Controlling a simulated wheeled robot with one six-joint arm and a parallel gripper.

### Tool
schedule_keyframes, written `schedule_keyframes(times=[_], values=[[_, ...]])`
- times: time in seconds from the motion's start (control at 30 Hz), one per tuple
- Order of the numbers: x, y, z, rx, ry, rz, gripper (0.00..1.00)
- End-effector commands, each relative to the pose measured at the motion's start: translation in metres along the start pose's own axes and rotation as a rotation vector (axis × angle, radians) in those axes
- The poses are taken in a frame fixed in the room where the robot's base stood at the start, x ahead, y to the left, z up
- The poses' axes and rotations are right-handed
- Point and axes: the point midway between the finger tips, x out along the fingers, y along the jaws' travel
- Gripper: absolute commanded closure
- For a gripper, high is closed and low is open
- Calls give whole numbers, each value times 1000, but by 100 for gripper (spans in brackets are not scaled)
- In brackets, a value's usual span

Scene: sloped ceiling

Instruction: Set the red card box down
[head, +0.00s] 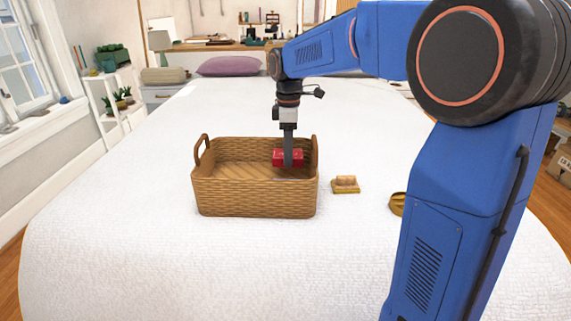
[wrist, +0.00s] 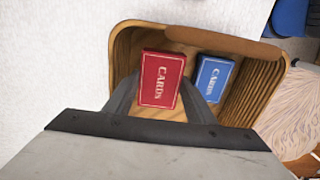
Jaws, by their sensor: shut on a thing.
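The red card box (head: 280,157) is in my gripper (head: 289,163), inside the outline of the wicker basket (head: 255,198) near its right end. In the wrist view the red card box (wrist: 161,79) has white "CARDS" lettering and sits between my two fingers (wrist: 163,100). My gripper is shut on it. A blue card box (wrist: 212,78) lies in the basket (wrist: 262,95) to the right of the red one. I cannot tell whether the red box touches the basket floor. The basket's front wall hides the lower inside in the head view.
The basket stands on a white bed (head: 130,215). A small wooden object (head: 345,185) lies right of the basket, and a round golden item (head: 397,204) lies further right, partly behind my arm. The bed left of and in front of the basket is clear.

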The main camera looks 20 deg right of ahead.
Motion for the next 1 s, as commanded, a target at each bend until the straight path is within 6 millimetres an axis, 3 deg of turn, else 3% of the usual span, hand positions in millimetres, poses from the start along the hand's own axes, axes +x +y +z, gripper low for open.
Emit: schedule_keyframes(times=[0.4, 0.8, 0.83, 0.9, 1.0], values=[[39, 0, 0, 0, -1, -2, 77], [44, 0, 0, 0, 0, 0, 77], [43, 0, 0, 0, 0, 0, 43], [43, 0, 0, 0, 0, 0, 32], [43, 0, 0, 0, 0, 0, 32]])
